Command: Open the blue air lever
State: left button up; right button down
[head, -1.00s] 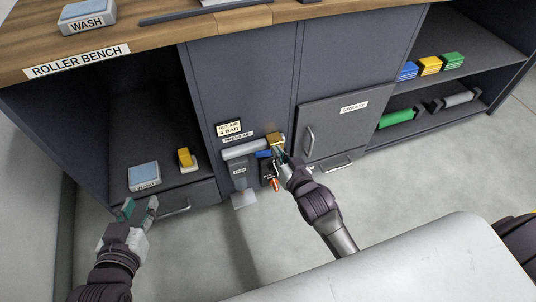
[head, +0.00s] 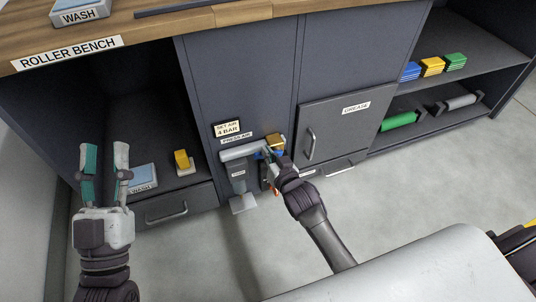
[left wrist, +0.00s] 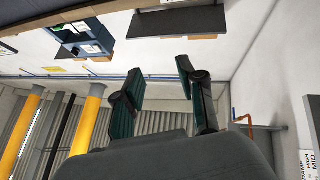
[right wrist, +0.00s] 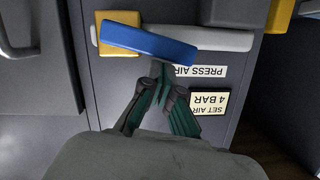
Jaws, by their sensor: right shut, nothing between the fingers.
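The blue air lever (right wrist: 150,44) lies slanted across the front of a grey pipe (right wrist: 222,40) in the right wrist view, at a small angle to it. One end is by a brass-coloured block (right wrist: 119,42). In the head view my right gripper (head: 268,153) partly hides the lever; the brass block (head: 275,141) shows above it. My right gripper's fingertips (right wrist: 157,74) are together, empty, beside the lever's edge; I cannot tell whether they touch it. My left gripper (head: 105,150) is open and empty, raised before the bench's left bay; its spread fingers show in the left wrist view (left wrist: 160,82).
Labels "PRESS AIR" (right wrist: 195,71) and "SET AIR 4 BAR" (right wrist: 209,102) are beside the pipe. The grease door (head: 345,123) is right of the valve. A wash box (head: 142,177) and a yellow block (head: 182,160) sit in the left bay. Floor in front is clear.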

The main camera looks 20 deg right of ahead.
dwell(0.3)
pick_arm(q)
notch_tip(320, 180, down, 8)
jog(key=w+g+y+p, duration=0.2)
jog(key=g, duration=0.3)
jog(key=shift+a+f+g, duration=0.2)
jog(key=shift+a+g, duration=0.1)
pick_arm(e)
jog(key=shift+a+f+n+h, duration=0.4)
jog(key=shift+a+f+n, duration=0.15)
jog(key=shift+f+n, duration=0.25)
pick_arm(q)
jog(key=shift+w, duration=0.1)
pick_arm(e)
jog(key=shift+r, duration=0.1)
